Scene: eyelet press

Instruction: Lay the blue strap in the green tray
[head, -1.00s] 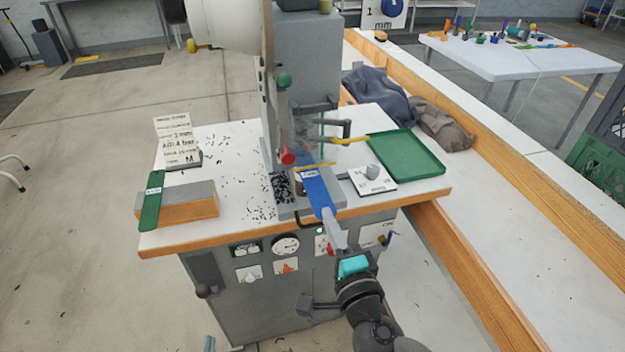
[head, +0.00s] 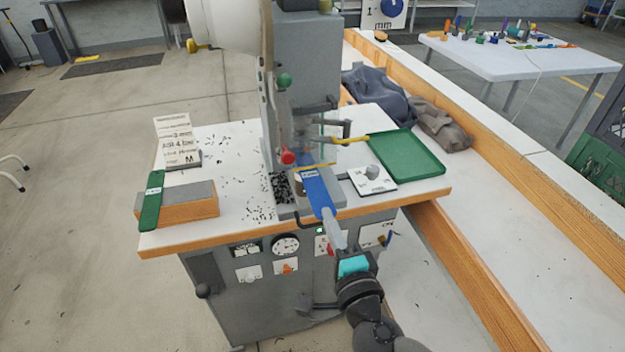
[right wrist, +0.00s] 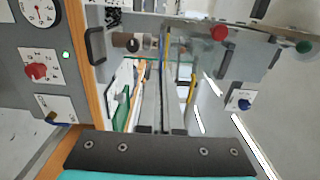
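The blue strap (head: 316,190) lies at the front of the press, with its far end under the yellow-edged part of the press and its near end toward me. My right gripper (head: 331,226) is at the near end of the strap, and its long pale fingers appear shut on it. In the right wrist view the strap (right wrist: 167,75) seems to show edge-on between the fingers. The green tray (head: 408,156) is empty and sits on the table to the right of the press. My left gripper is not in view.
The grey press (head: 308,60) with its red knob (head: 288,158) stands over the strap. Dark scraps litter the table.

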